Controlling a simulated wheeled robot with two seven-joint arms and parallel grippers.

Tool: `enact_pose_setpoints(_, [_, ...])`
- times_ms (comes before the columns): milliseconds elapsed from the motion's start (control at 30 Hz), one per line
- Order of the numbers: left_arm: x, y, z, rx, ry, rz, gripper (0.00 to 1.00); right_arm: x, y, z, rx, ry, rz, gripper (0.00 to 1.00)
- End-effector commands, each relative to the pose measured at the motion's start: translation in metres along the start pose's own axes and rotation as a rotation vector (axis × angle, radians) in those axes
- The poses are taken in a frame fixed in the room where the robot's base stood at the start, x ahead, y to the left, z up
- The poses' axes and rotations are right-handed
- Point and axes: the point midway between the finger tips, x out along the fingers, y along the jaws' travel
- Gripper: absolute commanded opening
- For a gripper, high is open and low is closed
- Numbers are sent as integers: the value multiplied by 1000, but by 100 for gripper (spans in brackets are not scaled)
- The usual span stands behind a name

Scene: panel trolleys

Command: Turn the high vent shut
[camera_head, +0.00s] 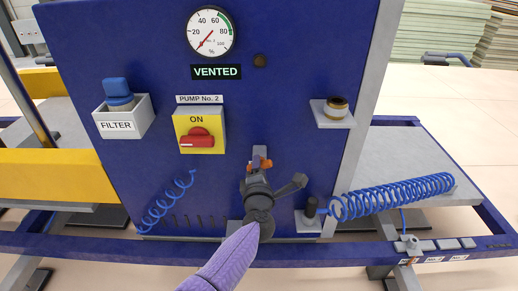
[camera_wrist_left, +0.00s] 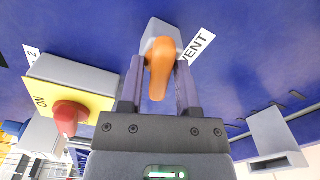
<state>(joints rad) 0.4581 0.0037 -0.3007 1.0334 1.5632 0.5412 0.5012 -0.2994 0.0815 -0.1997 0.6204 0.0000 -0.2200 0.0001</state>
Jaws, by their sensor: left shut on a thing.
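The vent's orange lever (camera_head: 266,163) sits on a grey mount (camera_head: 259,152) low on the blue panel, largely hidden behind my gripper in the head view. In the left wrist view, the orange lever (camera_wrist_left: 160,66) is between my two fingers, below a grey valve body (camera_wrist_left: 160,33) and beside a label ending in "VENT" (camera_wrist_left: 199,45). My left gripper (camera_head: 258,174) is shut on this lever; it also shows in the left wrist view (camera_wrist_left: 160,85). The gauge (camera_head: 211,33) needle points to the lower left. My right gripper is out of view.
A yellow switch box (camera_head: 199,130) with a red knob is left of the vent, and a filter holder (camera_head: 124,116) is farther left. A small shelf (camera_head: 332,114) juts out at upper right.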

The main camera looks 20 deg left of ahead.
Motion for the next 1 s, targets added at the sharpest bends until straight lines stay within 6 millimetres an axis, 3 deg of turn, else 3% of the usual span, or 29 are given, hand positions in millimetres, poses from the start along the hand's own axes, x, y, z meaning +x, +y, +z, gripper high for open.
enact_pose_setpoints(67, [0,-1,0,250,1,6,0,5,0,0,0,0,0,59])
enact_pose_setpoints(100, [0,-1,0,309,-1,8,46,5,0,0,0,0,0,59])
enact_pose_setpoints(167, [1,-1,0,302,-2,9,57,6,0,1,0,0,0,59])
enact_pose_setpoints(433, [-1,-1,0,297,-1,9,57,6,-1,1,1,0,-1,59])
enact_pose_setpoints(800, [-66,-2,-1,294,1,8,57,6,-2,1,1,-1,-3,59])
enact_pose_setpoints(1000, [-70,-1,0,296,0,10,57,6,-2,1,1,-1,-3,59])
